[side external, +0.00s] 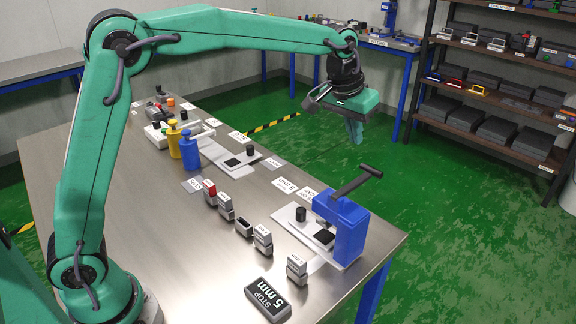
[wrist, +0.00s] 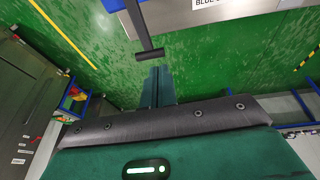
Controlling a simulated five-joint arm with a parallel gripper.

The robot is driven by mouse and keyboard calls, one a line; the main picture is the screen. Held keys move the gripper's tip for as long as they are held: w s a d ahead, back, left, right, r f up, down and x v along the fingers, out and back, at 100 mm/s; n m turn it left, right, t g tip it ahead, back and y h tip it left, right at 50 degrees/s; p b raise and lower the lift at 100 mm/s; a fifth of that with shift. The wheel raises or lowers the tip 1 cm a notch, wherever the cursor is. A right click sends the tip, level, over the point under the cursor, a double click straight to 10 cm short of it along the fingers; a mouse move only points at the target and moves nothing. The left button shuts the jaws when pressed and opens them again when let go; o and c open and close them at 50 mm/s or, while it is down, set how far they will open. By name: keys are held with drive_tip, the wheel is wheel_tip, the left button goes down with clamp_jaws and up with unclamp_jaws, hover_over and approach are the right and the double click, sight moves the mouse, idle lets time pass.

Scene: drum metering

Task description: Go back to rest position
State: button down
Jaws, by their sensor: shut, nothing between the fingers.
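My gripper (side external: 354,132) hangs at the end of my green arm, past the far right edge of the steel table, with its fingers pointing down over the green floor. The fingers are together and hold nothing. In the wrist view the closed fingers (wrist: 159,86) stick out from the dark palm. The handle (wrist: 150,54) also shows in the wrist view, close to the fingertips in the picture; I cannot tell the gap.
The steel table (side external: 160,235) carries a yellow bottle (side external: 189,151), a blue bottle (side external: 209,189), several small grey blocks and a "STOP 5 mm" block (side external: 268,299). A loaded shelf rack (side external: 480,120) stands at the right. Open floor (side external: 440,225) lies between table and rack.

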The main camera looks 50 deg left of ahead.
drive_tip(key=s+a+r, duration=0.4)
drive_tip(key=s+a, duration=0.1)
drive_tip(key=s, duration=0.4)
drive_tip(key=s+a+f+t, duration=0.1)
drive_tip(key=s+a+f, duration=0.1)
drive_tip(key=s, duration=0.9)
drive_tip(key=s+a+f+t, duration=0.1)
drive_tip(key=s+a+f, duration=0.2)
drive_tip(key=s, duration=0.8)
drive_tip(key=shift+s+a+f+y, duration=0.2)
drive_tip(key=shift+s+a+y, duration=0.2)
drive_tip(key=shift+a, duration=0.4)
